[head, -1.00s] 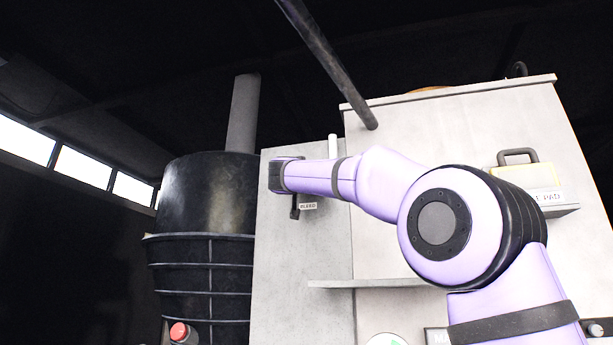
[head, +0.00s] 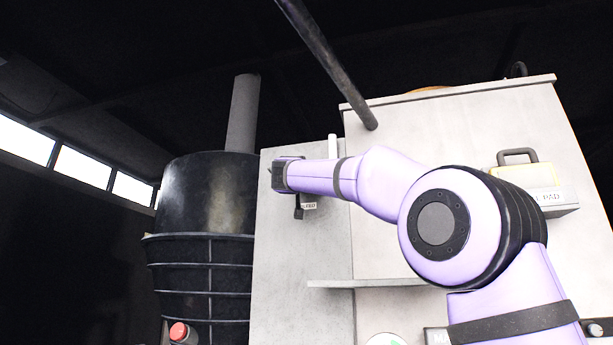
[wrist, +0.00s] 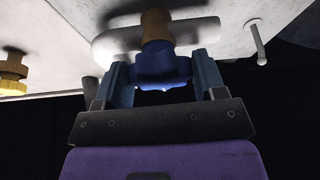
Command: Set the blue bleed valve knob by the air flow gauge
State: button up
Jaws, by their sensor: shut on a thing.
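The blue bleed valve knob (wrist: 162,68) sits on a brass stem (wrist: 155,26) that comes out of a pale rounded plate on the grey panel. My gripper (wrist: 165,80) has its two fingers on either side of the knob and is shut on it, as the wrist view shows. In the head view my gripper (head: 281,176) is at the grey panel (head: 290,270), just above a small label, part of which is covered. The knob is hidden behind my wrist there. I cannot make out an air flow gauge in either view.
A brass and yellow fitting (wrist: 12,72) is at the left of the wrist view. A small metal lever (wrist: 256,42) is at the right. A black ribbed tank (head: 205,215) stands left of the panel. A shelf edge (head: 365,284) juts out below my arm.

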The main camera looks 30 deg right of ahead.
jog(key=n+y, duration=0.1)
jog(key=n, duration=0.1)
jog(key=n+t+y, duration=0.1)
jog(key=n, duration=0.2)
jog(key=shift+s+d+n+t, duration=0.1)
jog(key=shift+n+t, duration=0.2)
jog(key=shift+n+t+y, duration=0.3)
jog(key=shift+n+y, duration=1.2)
jog(key=shift+n, duration=1.5)
jog(key=o, duration=0.9)
jog(key=shift+s, duration=0.1)
jog(key=v, duration=1)
jog(key=shift+s+a, duration=0.25)
